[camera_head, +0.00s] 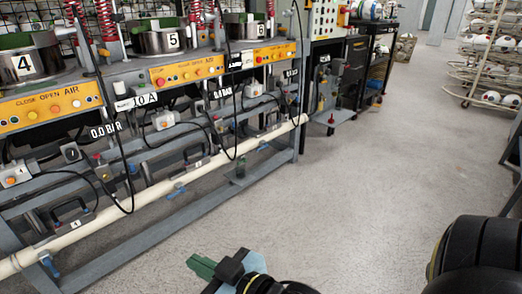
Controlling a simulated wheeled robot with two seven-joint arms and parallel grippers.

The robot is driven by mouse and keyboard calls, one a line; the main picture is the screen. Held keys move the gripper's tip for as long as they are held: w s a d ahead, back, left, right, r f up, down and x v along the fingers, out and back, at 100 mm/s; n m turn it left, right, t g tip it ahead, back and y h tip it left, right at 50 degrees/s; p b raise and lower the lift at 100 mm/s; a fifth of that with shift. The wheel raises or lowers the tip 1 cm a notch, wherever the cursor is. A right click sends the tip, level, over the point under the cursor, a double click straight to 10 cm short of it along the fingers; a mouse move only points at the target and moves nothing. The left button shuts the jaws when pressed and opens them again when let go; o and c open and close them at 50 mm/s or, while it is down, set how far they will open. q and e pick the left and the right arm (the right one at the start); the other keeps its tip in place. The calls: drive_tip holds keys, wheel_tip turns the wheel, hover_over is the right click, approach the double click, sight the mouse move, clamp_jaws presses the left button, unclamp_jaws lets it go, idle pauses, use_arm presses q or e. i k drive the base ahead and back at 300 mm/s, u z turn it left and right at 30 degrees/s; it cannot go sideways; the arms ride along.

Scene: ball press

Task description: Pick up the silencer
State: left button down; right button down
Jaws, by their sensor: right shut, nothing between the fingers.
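My right gripper (203,267), with green fingers, is at the bottom centre of the head view. It is shut and empty, above the grey floor and well apart from the press bench. I cannot pick out the silencer with certainty. A small grey-green fitting (240,170) sits by the lower rail of the bench, too small to identify. My left gripper is not in view.
The press bench (130,75) fills the left, with yellow button panels (186,70), hanging black cables and a long cream pipe (150,197) along its lower front. A black rack (376,60) stands behind. A ball rack (485,60) is at the far right. The middle floor is clear.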

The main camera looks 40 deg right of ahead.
sight(132, 165)
drive_tip(key=z, duration=0.05)
drive_tip(key=i, duration=0.7)
drive_tip(key=u, duration=0.55)
drive_tip(key=i, duration=1.2)
drive_tip(key=z, duration=0.55)
